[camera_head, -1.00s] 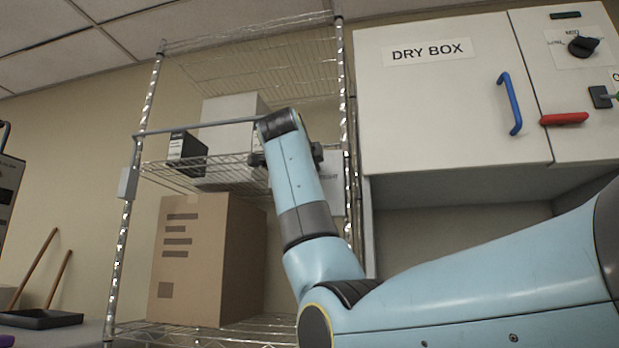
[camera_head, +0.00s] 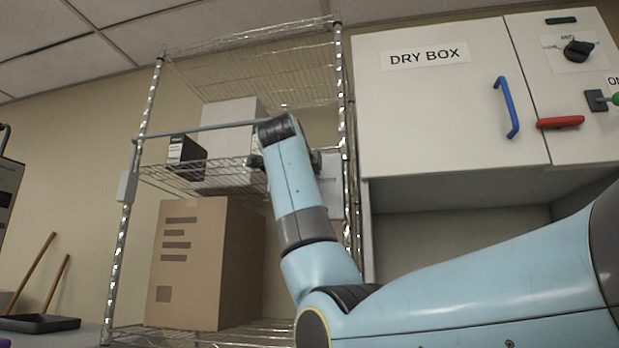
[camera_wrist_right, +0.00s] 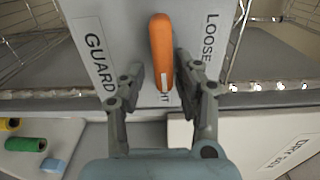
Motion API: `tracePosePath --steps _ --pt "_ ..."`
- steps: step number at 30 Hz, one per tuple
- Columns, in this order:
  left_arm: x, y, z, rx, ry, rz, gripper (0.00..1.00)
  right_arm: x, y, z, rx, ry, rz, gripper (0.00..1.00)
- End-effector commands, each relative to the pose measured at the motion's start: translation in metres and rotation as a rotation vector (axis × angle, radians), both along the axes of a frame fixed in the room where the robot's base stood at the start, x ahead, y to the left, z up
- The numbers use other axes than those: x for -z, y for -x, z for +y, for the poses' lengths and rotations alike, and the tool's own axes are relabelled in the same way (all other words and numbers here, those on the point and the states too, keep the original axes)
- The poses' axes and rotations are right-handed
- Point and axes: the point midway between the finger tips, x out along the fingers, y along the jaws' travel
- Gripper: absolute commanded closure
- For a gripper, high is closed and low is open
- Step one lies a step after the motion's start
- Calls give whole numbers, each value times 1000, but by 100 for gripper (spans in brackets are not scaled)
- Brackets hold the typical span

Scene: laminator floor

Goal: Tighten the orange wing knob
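The orange wing knob (camera_wrist_right: 162,50) shows in the right wrist view on a grey panel (camera_wrist_right: 108,18) labelled GUARD and LOOSE. A third label near the knob's lower end is mostly covered. The knob's long side runs nearly up and down in that view. My right gripper (camera_wrist_right: 160,68) is open, with one finger on each side of the knob's lower part. There is a gap on the left; the right finger is very close, and I cannot tell whether it touches. In the head view my arm mostly hides this gripper, and the knob is not visible. My left gripper is in neither view.
A wire shelf (camera_head: 190,176) holding boxes stands behind my right arm, with a large cardboard box (camera_head: 190,275) below. The dry box (camera_head: 430,120) with a blue handle (camera_head: 507,107) is to the right. A green cylinder (camera_wrist_right: 26,144) lies at lower left in the wrist view.

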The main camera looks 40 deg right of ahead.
Motion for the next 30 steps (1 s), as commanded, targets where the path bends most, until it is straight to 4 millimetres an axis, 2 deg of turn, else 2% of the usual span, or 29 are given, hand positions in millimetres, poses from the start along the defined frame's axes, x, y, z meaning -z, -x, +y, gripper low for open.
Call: tracePosePath --steps 11,14,24,30 --pt "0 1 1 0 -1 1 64 -3 4 5 -1 2 -6 62" --pt "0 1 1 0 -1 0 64 -3 13 17 -3 2 -7 62" --pt "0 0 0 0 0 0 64 -1 60 72 -5 -2 -5 62" --pt "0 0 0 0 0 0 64 -1 75 89 -2 0 -3 62"
